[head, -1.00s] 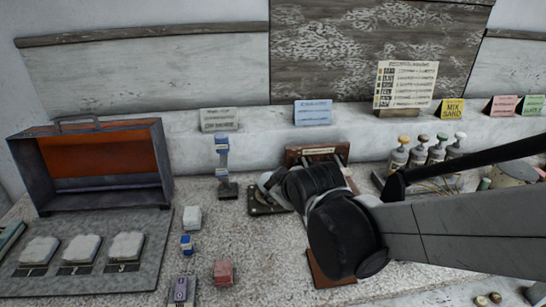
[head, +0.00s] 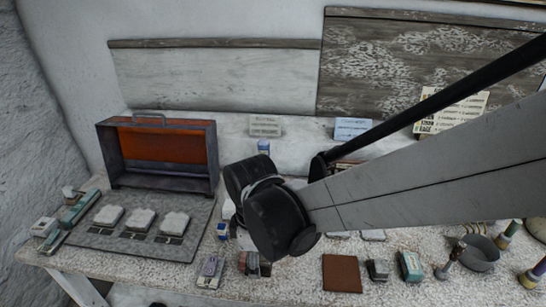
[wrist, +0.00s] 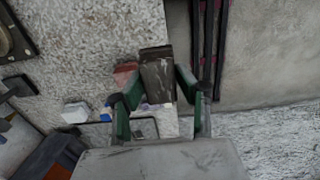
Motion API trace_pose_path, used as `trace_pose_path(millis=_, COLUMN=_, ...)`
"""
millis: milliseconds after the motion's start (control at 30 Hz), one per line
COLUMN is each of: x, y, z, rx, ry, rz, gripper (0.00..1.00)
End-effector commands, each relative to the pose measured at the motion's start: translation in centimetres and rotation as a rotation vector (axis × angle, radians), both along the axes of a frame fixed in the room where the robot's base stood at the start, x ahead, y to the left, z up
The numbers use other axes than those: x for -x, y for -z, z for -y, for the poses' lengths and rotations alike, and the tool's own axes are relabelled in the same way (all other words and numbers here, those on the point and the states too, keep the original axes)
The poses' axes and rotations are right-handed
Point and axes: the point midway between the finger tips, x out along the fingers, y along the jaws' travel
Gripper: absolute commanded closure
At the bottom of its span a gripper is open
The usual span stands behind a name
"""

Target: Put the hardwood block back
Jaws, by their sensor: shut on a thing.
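The hardwood block (wrist: 157,72) is dark brown and shows in the wrist view between the two green fingers of my gripper (wrist: 158,92). The fingers are shut on its sides. A reddish block (wrist: 125,74) is just left of it in that view; I cannot tell whether they touch. In the head view my black wrist joints cover the fingers, and the held block cannot be made out clearly there.
An open grey case with an orange inside (head: 205,160) stands at the back left. A grey mat (head: 85,238) with several white plaster pieces lies before it. A grey-purple device (head: 210,271) and a brown square pad (head: 342,273) lie near the front edge.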

Motion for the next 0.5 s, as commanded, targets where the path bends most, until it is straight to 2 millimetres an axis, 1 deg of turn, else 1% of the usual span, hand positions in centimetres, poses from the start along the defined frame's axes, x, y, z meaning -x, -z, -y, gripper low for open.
trace_pose_path(millis=100, x=-1.6, y=1.5, z=1.8, rx=-0.001, ry=0.008, rz=0.001, gripper=0.98)
trace_pose_path(millis=300, x=-4.2, y=3.9, z=4.8, rx=-0.001, ry=0.008, rz=0.001, gripper=0.98)
trace_pose_path(millis=500, x=-6.2, y=5.7, z=7.1, rx=-0.002, ry=0.006, rz=0.001, gripper=0.98)
